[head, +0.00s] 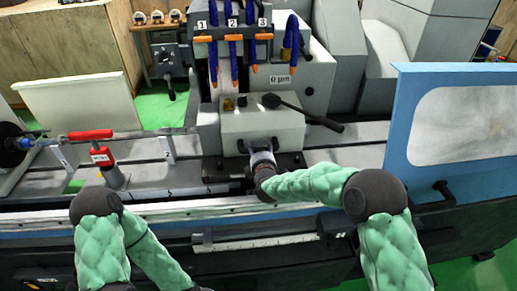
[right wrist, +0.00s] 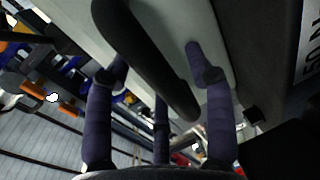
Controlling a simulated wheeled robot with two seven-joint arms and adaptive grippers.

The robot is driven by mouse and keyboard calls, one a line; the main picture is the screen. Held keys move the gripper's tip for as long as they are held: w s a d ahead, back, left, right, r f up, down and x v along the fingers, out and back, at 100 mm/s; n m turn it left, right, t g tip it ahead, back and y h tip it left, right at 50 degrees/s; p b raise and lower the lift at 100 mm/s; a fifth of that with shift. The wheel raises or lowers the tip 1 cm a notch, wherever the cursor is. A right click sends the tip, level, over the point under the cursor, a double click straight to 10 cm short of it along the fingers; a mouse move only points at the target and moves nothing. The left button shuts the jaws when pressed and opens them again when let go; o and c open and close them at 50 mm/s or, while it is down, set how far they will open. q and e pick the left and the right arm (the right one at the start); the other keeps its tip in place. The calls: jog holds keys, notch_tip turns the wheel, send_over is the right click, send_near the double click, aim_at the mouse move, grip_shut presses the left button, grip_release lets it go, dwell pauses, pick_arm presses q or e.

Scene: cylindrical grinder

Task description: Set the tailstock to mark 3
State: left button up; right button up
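The tailstock appears to be the grey box-shaped block (head: 262,124) at the middle of the machine bed in the head view. It has a black bar handle (head: 243,146) on its front and a black lever (head: 308,112) on top. My right gripper (head: 262,155) is at the front handle. In the right wrist view, the black handle (right wrist: 150,60) runs between the spread purple fingers of my right gripper (right wrist: 158,70), with gaps visible beside it. My left arm shows at lower left, but its gripper is out of view. Which mark the tailstock stands at cannot be read.
A ruled strip (head: 255,243) runs along the bed's front. Hoses labelled 1, 2 and 3 hang behind the block (head: 235,50). A red-handled part (head: 92,136) stands on the bed at left. A blue guard panel (head: 450,115) stands at right.

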jog(key=shift+r, duration=0.1)
jog(key=s+r, duration=0.2)
jog(key=s, duration=0.9)
jog(key=shift+s+d, duration=0.2)
jog(key=shift+s, duration=0.2)
